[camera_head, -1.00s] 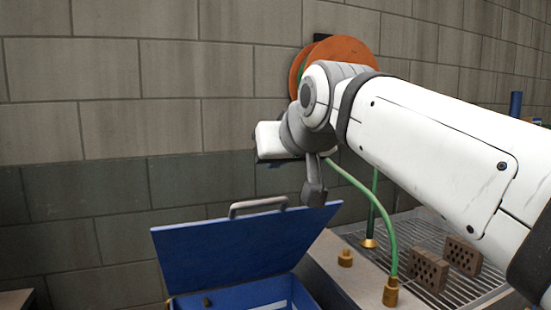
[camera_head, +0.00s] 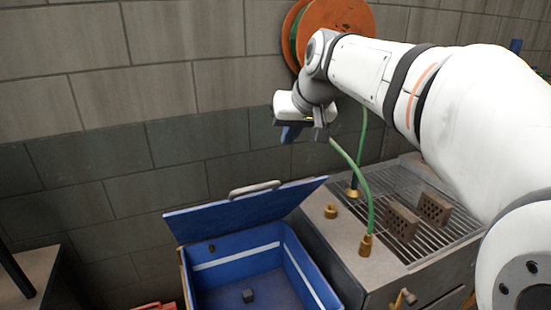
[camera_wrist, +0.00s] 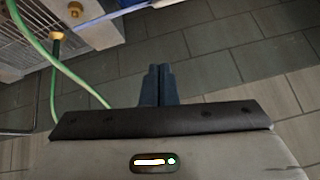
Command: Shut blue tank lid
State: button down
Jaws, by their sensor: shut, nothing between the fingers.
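The blue tank (camera_head: 330,293) stands at the bottom middle of the head view, its inside showing with a white stripe round the walls. Its blue lid (camera_head: 243,210) is raised and tilted at the back, with a grey handle (camera_head: 254,189) on its upper edge. A small dark block (camera_head: 248,296) lies on the tank floor. My gripper (camera_head: 291,134) is above and to the right of the lid, apart from it. In the wrist view its dark blue fingers (camera_wrist: 157,84) are together and empty.
To the right of the tank is a bench with a metal grate (camera_head: 395,191), two hollow bricks (camera_head: 402,222) and brass fittings (camera_head: 366,244). A green hose (camera_head: 362,186) rises from it towards an orange reel (camera_head: 345,15) on the block wall.

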jog(key=p+x, duration=0.1)
jog(key=x, duration=0.6)
jog(key=shift+w+a+f, duration=0.1)
jog(key=shift+w+f, duration=0.05)
jog(key=shift+f, duration=0.1)
jog(key=s+f, duration=0.2)
jog(key=shift+s+f+p, duration=0.25)
jog(key=shift+f+p, duration=0.05)
jog(key=shift+f, duration=0.25)
